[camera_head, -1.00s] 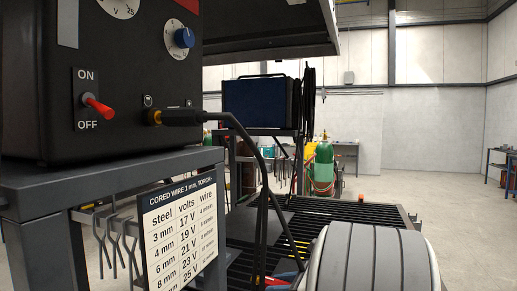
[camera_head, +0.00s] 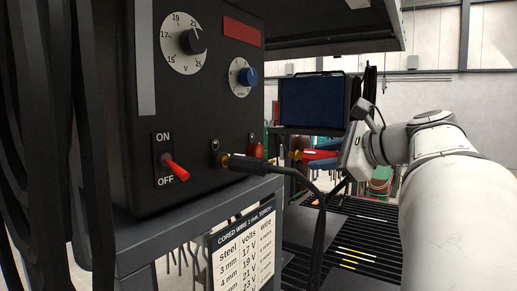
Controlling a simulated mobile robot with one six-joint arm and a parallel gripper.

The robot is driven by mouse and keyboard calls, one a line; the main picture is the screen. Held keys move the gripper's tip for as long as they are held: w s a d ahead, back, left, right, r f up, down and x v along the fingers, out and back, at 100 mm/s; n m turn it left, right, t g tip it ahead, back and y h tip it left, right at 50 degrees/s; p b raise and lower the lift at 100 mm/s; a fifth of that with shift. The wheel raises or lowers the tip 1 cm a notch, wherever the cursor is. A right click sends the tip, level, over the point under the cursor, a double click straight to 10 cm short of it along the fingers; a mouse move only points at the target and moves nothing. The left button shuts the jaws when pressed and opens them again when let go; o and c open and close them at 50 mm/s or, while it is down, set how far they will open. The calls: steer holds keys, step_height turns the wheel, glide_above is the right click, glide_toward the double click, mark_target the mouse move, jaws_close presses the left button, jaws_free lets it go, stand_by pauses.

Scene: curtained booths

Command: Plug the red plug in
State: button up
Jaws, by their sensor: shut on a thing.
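The red plug (camera_head: 319,155) is held level at the middle of the view, its brass-coloured tip pointing left toward the black welding machine (camera_head: 190,90). My gripper (camera_head: 340,155) is shut on it from the right; dark blue fingers show around it. On the machine's front is a red-ringed socket (camera_head: 256,150), left of the plug tip with a visible gap in the picture. A black plug (camera_head: 255,163) sits in the brass socket (camera_head: 222,159) beside it, its cable hanging down in front. How the depth of the red plug compares with the socket is hard to tell.
A red-tipped ON/OFF switch (camera_head: 174,167) and dials are on the panel. Dark hanging strips (camera_head: 70,130) fill the left edge. A settings chart (camera_head: 243,245) hangs below the machine. A slatted table (camera_head: 350,250) and a dark blue box (camera_head: 312,101) lie behind.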

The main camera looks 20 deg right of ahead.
mark_target(306, 151)
steer(key=shift+r+p, duration=0.1)
steer(key=shift+p, duration=0.3)
steer(key=shift+w+a, duration=0.1)
steer(key=shift+w, duration=0.1)
steer(key=shift+w+a, duration=0.85)
steer(key=shift+w, duration=0.25)
steer(key=shift+w+a, duration=0.8)
steer(key=shift+w, duration=0.25)
steer(key=shift+w+a+p, duration=0.6)
steer(key=shift+w+a, duration=0.4)
steer(key=shift+w, duration=0.3)
stand_by(0.4)
steer(key=o, duration=1.2)
steer(key=shift+c, duration=0.2)
steer(key=b+v, duration=0.2)
steer(key=v, duration=0.5)
steer(key=shift+s, duration=0.35)
steer(key=shift+d, duration=0.15)
